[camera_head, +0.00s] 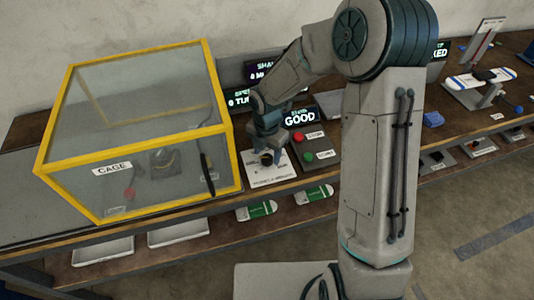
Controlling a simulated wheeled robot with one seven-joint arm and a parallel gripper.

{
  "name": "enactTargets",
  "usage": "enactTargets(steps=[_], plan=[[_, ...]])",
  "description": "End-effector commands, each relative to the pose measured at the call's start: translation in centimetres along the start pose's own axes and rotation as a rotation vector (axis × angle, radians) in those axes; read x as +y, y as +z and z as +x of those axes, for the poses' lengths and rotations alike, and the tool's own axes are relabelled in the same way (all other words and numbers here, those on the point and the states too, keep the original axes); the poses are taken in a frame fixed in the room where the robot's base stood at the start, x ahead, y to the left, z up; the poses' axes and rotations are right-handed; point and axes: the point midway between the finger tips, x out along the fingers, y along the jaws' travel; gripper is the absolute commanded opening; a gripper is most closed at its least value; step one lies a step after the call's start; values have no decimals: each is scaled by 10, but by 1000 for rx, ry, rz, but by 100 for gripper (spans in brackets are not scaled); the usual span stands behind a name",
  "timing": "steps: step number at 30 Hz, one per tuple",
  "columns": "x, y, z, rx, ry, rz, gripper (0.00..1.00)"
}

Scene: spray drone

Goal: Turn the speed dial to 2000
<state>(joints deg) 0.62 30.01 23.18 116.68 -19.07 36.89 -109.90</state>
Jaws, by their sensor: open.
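My gripper (270,156) points down over a white panel (262,178) on the bench, just right of the yellow-framed cage. Its jaws are open. A small dark round part, perhaps the speed dial, shows between or just below the fingers; its pointer and contact with the fingers cannot be made out. The panel's print is too small to read. A dark display (238,98) behind, starting "SPE" and "TU", is partly covered by my arm, so no full speed reading shows.
The glass cage (140,130) stands close on the left. A box with a green button (325,155) and a red button (308,167) is just right of the panel. A "GOOD" display (300,117) stands behind. Boards and stands fill the bench's right end.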

Motion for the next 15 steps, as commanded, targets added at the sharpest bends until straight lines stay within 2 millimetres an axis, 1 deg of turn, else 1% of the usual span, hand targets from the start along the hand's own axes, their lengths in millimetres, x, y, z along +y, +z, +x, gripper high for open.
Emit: enactTargets(steps=[1,4,13,14,15], plan=[[0,0,5,2,-2,0,53],[0,0,11,0,-1,0,53],[0,0,13,-1,0,0,53],[0,0,13,-1,0,0,47],[0,0,13,-1,0,0,36]])
